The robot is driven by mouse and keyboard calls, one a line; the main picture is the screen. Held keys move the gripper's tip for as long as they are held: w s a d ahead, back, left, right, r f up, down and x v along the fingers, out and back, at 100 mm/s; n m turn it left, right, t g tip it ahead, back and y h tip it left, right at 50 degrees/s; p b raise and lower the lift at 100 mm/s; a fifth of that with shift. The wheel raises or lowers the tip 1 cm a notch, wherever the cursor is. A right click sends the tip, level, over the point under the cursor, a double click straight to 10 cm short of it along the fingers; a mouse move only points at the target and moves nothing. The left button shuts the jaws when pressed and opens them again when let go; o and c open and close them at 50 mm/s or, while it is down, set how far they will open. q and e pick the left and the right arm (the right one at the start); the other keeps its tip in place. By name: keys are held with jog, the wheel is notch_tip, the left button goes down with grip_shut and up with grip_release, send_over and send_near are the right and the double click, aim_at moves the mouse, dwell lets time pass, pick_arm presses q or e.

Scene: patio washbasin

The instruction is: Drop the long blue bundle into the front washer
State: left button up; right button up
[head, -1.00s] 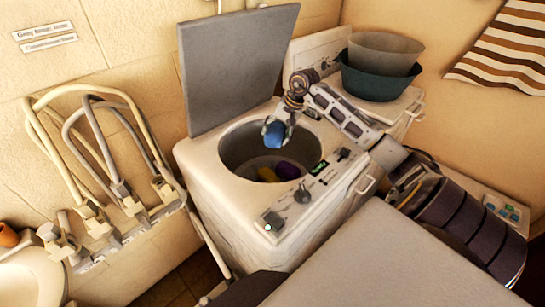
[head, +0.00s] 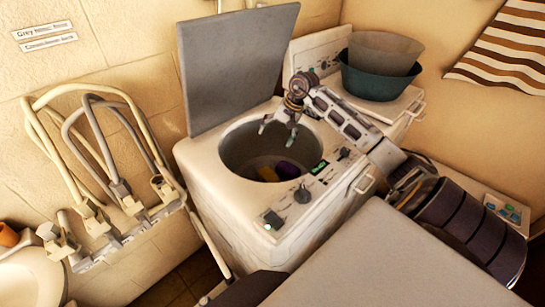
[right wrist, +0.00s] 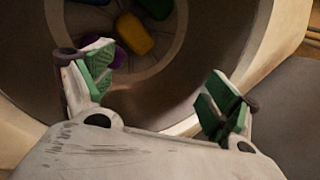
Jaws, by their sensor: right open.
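The front washer (head: 205,160) is a cream top-loader with its grey lid (head: 235,70) raised and its round drum open. My right gripper (head: 278,130) is open and empty over the drum opening. The right wrist view shows its spread green-padded fingers (right wrist: 155,95) above the drum. In the head view the blue bundle is hidden by the drum wall or gripper. My left gripper is not in view.
A second washer (head: 400,115) behind carries a dark green basin (head: 375,82) with a grey-brown one (head: 385,50) nested in it. Bent pipes (head: 110,150) stand at the left wall. A grey surface (head: 390,260) fills the lower right.

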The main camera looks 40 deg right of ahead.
jog(key=v, duration=1.2)
dwell(0.4)
jog(key=shift+a, duration=0.1)
dwell(0.8)
